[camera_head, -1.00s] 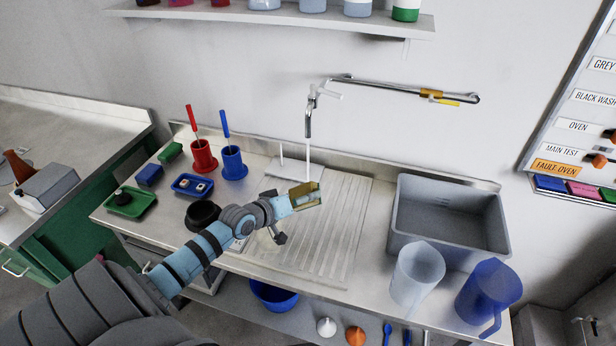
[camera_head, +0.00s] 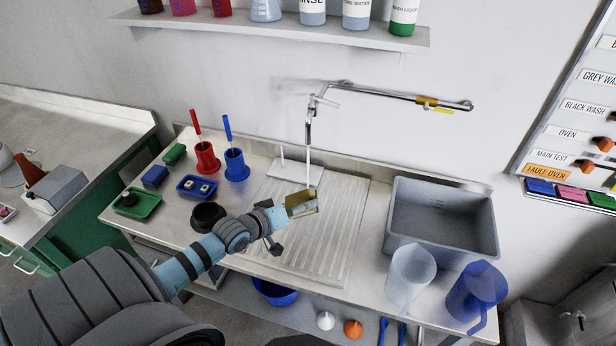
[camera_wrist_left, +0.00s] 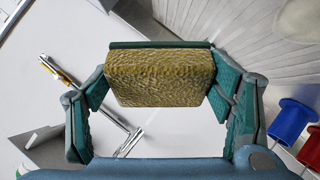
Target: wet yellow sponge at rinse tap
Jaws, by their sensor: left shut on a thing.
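The yellow sponge (camera_head: 301,203) is held by my left gripper (camera_head: 288,208) over the ribbed draining area. In the left wrist view the sponge (camera_wrist_left: 160,78) fills the space between the two green-padded fingers, with a green layer along one edge. The tap also shows in the left wrist view (camera_wrist_left: 125,138). My right gripper is not in view.
A grey basin (camera_head: 440,240) and clear and blue jugs (camera_head: 475,290) stand at the right. Red and blue pots (camera_head: 236,164), small trays (camera_head: 137,204) and a black bowl (camera_head: 206,216) are at the left. A bottle shelf (camera_head: 270,28) hangs above.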

